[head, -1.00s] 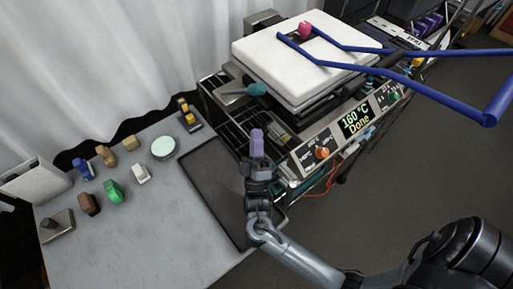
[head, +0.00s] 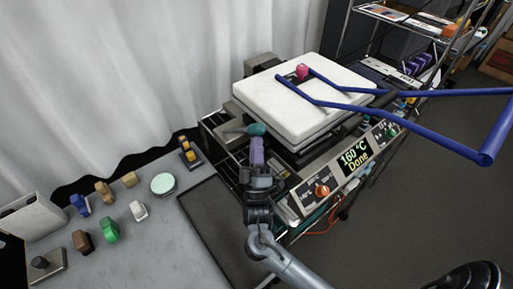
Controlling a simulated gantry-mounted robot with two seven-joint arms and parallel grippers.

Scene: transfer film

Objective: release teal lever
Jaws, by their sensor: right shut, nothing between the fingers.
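The teal lever (head: 256,129) is a rounded teal knob at the front left of the heat press, below the white upper platen (head: 292,106). My right gripper (head: 257,145), with purple fingers, is shut and empty. In the picture its tips are just below the teal knob; whether they touch it I cannot tell. My left gripper is not in view.
The press has a blue tubular handle (head: 440,135) reaching to the right and a pink knob (head: 302,71) on top. Its panel (head: 352,157) reads "160 °C Done". A grey table (head: 150,245) at left holds several coloured blocks and a dark tray (head: 215,235).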

